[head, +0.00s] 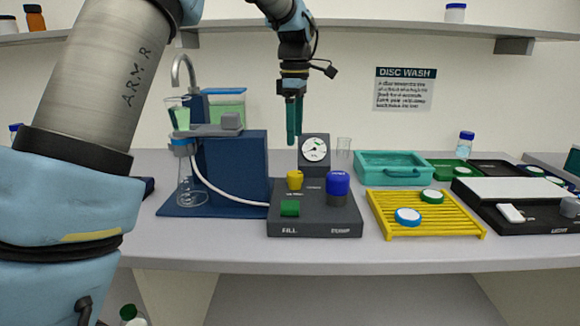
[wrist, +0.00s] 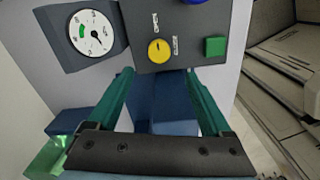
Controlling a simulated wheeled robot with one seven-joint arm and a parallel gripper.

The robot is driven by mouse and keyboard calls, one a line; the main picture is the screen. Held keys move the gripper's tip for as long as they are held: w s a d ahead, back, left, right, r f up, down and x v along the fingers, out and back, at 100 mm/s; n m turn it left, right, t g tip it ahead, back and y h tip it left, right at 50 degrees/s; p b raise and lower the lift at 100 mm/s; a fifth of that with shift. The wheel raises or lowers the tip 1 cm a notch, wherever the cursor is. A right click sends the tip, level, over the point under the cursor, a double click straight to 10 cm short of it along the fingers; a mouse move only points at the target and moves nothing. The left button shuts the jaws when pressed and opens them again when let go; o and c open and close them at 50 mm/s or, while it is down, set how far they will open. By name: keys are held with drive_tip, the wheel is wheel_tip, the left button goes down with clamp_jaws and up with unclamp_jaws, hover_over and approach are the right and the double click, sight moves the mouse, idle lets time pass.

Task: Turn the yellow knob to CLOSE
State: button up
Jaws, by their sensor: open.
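The yellow knob (head: 295,180) stands on the dark control box (head: 340,222), behind a green button (head: 289,208) and left of a blue knob (head: 338,184). In the wrist view the yellow knob (wrist: 160,50) has a dark mark on top and two small white labels beside it, too small to read surely. My gripper (head: 294,140) points down above the box, higher than the knob and apart from it. In the wrist view my gripper (wrist: 160,76) has its teal fingers spread with nothing between them; the knob shows just beyond the fingertips.
A pressure gauge (head: 314,148) stands at the back of the box, near my fingers. A blue stand (head: 235,170) with a tap, flask and white tube is to the left. A yellow rack (head: 387,226) with capped discs and a teal tray (head: 364,170) are to the right.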

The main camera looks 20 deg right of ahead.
sight(296, 173)
wheel_tip(296, 173, down, 11)
drive_tip(key=shift+d+r+p, duration=0.15)
drive_tip(key=shift+r+p, duration=0.05)
drive_tip(key=shift+p, duration=0.65)
clamp_jaws()
